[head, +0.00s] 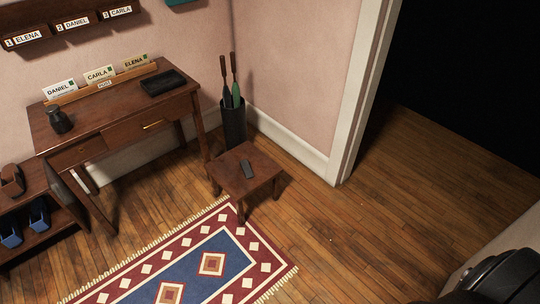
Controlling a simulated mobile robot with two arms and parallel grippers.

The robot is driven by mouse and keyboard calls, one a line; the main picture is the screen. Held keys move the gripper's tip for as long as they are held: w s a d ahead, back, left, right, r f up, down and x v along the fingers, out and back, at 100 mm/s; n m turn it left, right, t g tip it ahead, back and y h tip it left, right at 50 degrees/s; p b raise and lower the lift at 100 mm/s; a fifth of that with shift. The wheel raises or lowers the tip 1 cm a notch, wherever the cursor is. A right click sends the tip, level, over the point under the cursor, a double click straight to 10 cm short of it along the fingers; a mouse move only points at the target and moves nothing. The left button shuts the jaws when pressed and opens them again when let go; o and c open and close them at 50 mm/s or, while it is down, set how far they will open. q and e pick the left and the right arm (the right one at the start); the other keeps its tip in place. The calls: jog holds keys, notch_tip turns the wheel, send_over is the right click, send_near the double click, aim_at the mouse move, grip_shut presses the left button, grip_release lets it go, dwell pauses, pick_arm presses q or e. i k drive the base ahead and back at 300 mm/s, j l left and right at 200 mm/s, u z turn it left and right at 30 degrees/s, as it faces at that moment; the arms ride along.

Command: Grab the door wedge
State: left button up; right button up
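No other thing in view clearly looks like a wedge. Neither gripper shows in the head view. A black rounded part at the bottom right edge looks like part of my own arm, with no fingers visible.
A stand (233,127) holds umbrellas behind the stool. A patterned rug (210,263) lies in front. Floor (380,225) is clear by the doorway.

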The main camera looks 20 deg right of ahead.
aim_at(244, 164)
jog(key=i+l+z, duration=0.15)
jog(key=i+z, duration=0.15)
jog(key=z, duration=0.15)
jog(key=i+l+z, duration=0.1)
jog(key=i+z, duration=0.55)
jog(key=z, duration=0.2)
jog(key=i+j+z, duration=0.15)
jog(key=i+z, duration=0.15)
jog(key=z, duration=0.15)
jog(key=i+z, duration=0.35)
jog(key=i, duration=0.7)
jog(key=i+u, duration=0.2)
jog(key=u, duration=0.2)
jog(key=i+u, duration=0.25)
jog(key=u, duration=0.2)
jog(key=i+l+u, duration=0.15)
jog(key=u, duration=0.25)
jog(key=i+l+u, duration=0.2)
jog(key=u, duration=0.2)
